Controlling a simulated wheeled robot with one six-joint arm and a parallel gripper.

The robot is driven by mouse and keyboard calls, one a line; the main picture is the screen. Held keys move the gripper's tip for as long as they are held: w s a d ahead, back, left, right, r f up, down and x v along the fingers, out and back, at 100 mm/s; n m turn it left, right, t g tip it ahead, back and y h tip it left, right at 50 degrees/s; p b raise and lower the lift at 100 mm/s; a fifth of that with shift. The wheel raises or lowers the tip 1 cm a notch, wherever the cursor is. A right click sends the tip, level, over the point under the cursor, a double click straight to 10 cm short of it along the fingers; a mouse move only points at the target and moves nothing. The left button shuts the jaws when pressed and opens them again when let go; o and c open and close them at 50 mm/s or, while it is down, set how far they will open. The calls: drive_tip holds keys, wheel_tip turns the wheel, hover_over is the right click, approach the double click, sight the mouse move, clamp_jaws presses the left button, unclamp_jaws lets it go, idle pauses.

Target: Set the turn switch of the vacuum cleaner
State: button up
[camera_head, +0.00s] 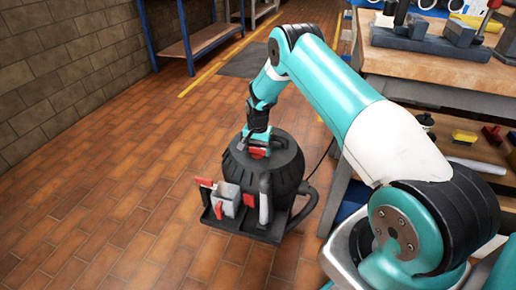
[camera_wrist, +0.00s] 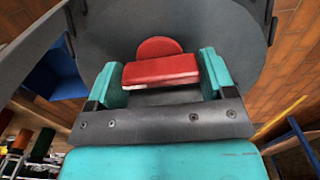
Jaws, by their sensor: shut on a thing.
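The vacuum cleaner (camera_head: 288,172) is a dark, rounded drum standing on the tiled floor, with red-and-grey parts on its front. Its dark grey top fills the upper part of the wrist view (camera_wrist: 225,28). The red turn switch (camera_wrist: 160,68) has a raised bar and a round part behind it. In the head view a little red of the switch (camera_head: 257,153) shows under my gripper (camera_head: 258,146). My gripper's teal fingers stand at both ends of the bar in the wrist view (camera_wrist: 161,76), shut on it. The fingers partly hide the bar's ends.
A workbench (camera_head: 440,68) with tools stands at the right, close to my arm. A blue-framed shelf (camera_head: 205,38) stands at the back, and a block wall (camera_head: 60,70) runs along the left. The floor (camera_head: 110,200) left of the vacuum cleaner is clear.

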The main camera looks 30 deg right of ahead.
sight(257, 147)
drive_tip(key=shift+w+r, duration=0.1)
drive_tip(key=shift+w, duration=0.05)
drive_tip(key=o, duration=0.9)
wheel_tip(257, 147, up, 17)
drive_tip(key=p, duration=0.3)
drive_tip(key=shift+r+p, duration=0.2)
drive_tip(key=shift+p, duration=0.15)
drive_tip(key=shift+a, duration=0.1)
drive_tip(key=s+a+r+n+y, duration=0.2)
drive_tip(key=s+a+r+n, duration=0.7)
drive_tip(key=s+a+r, duration=0.7)
drive_tip(key=s+a+r+n+y, duration=0.1)
drive_tip(key=s+a+r+n, duration=0.15)
drive_tip(key=s, duration=0.45)
drive_tip(key=s+a+r+n, duration=0.1)
drive_tip(key=s+a+n, duration=0.25)
drive_tip(key=s, duration=0.35)
drive_tip(key=s+a+r+n+y, duration=0.1)
drive_tip(key=s+a+r+n, duration=0.1)
drive_tip(key=s+a+n, duration=0.3)
drive_tip(key=r+p, duration=0.8)
drive_tip(key=s+r+m+p, duration=0.1)
drive_tip(key=r+p, duration=0.7)
drive_tip(key=r+m+p, duration=0.1)
drive_tip(key=r+p, duration=0.7)
drive_tip(key=shift+s+d, duration=0.15)
drive_tip(key=shift+d, duration=0.25)
